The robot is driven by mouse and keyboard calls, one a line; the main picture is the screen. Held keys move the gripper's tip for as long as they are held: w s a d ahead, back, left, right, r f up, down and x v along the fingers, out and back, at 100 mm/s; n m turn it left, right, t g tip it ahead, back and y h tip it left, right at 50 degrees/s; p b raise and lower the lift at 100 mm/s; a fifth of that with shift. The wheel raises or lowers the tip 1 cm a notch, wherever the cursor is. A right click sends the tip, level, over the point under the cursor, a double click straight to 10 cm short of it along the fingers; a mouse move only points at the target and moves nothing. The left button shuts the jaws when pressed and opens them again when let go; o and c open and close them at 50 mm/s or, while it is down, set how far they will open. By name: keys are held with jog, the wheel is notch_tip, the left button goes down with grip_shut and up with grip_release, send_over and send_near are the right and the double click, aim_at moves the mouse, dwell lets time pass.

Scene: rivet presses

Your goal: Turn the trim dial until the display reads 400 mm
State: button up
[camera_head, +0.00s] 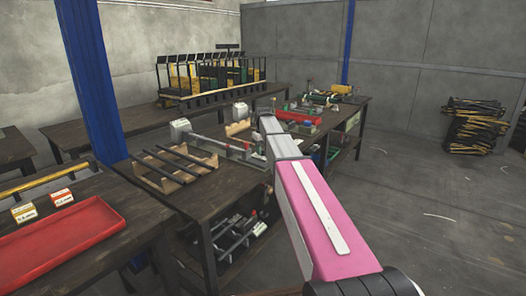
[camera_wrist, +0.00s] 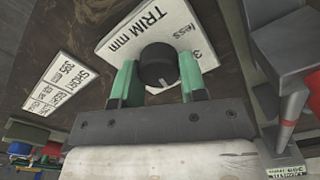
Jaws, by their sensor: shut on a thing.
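In the wrist view the black trim dial (camera_wrist: 157,63) sits between the two green fingers of my gripper (camera_wrist: 159,72), which is shut on it. A short pale mark shows on its face. The dial stands on a white plate (camera_wrist: 122,45) lettered "TRIM mm" and "less", partly covered by the dial and fingers. A small display-like label (camera_wrist: 286,172) at the lower right carries tiny inverted digits, perhaps 399; I cannot read it surely. In the head view my arm hides the dial and my gripper.
A white card (camera_wrist: 57,84) with printed lines lies left of the dial. A grey metal part (camera_wrist: 280,45) stands close on the right. In the head view a red tray (camera_head: 60,240) is at front left, a wooden rack (camera_head: 165,183) on the bench, and open floor on the right.

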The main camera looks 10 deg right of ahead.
aim_at(264, 150)
jog(key=m, duration=0.5)
jog(key=shift+d, duration=0.1)
jog(key=shift+m, duration=0.3)
dwell(0.4)
jog(key=o, duration=0.9)
jog(key=shift+o, duration=0.2)
notch_tip(264, 150, up, 11)
jog(key=shift+f, duration=0.1)
